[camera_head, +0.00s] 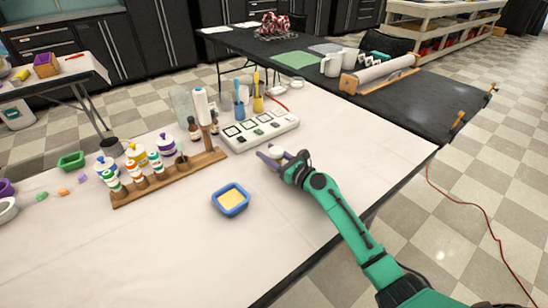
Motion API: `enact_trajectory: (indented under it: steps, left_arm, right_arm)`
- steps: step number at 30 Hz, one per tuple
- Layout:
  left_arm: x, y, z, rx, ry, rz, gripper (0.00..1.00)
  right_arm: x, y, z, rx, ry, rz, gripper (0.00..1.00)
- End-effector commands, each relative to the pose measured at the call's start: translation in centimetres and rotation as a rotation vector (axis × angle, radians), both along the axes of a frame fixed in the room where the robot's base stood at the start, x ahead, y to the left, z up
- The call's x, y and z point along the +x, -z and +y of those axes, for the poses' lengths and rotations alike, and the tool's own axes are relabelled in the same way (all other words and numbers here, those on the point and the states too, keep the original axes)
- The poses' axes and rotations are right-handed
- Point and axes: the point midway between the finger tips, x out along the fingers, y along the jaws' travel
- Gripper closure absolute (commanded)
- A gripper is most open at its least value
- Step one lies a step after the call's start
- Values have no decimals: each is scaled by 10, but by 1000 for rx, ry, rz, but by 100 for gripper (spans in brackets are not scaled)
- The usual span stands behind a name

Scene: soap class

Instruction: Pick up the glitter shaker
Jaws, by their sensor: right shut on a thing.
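My right gripper (276,158) reaches in from the lower right over the middle of the white table. It is shut on a small pale round-topped object (277,152), which looks like the glitter shaker. Its lower part is hidden by the jaws, so I cannot tell whether it touches the table. My left gripper is not in view.
A white tray of coloured squares (261,134) lies just beyond the gripper. A blue mold (231,200) with yellow contents sits nearer, to the left. A wooden rack (195,165) holds several bottles. The white table's right side is clear.

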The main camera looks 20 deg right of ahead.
Motion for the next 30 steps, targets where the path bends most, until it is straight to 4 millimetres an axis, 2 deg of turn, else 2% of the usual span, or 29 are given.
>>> enact_trajectory:
  steps: [4,7,11,14,18,22,26,30]
  left_arm:
    - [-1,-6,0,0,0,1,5]
    - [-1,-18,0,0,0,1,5]
    - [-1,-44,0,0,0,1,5]
    - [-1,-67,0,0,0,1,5]
    - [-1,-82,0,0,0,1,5]
    - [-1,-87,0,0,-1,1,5]
    - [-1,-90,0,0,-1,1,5]
    - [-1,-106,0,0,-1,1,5]
  right_arm:
    - [0,-8,0,0,0,0,85]
    - [0,-24,0,0,-1,0,85]
    - [0,-64,0,1,0,-3,85]
    - [0,-104,1,3,0,-4,85]
    - [0,-152,0,2,0,-4,85]
    - [0,-183,0,1,1,-3,85]
    - [0,-199,0,0,0,-1,85]
    - [0,-216,0,0,1,1,85]
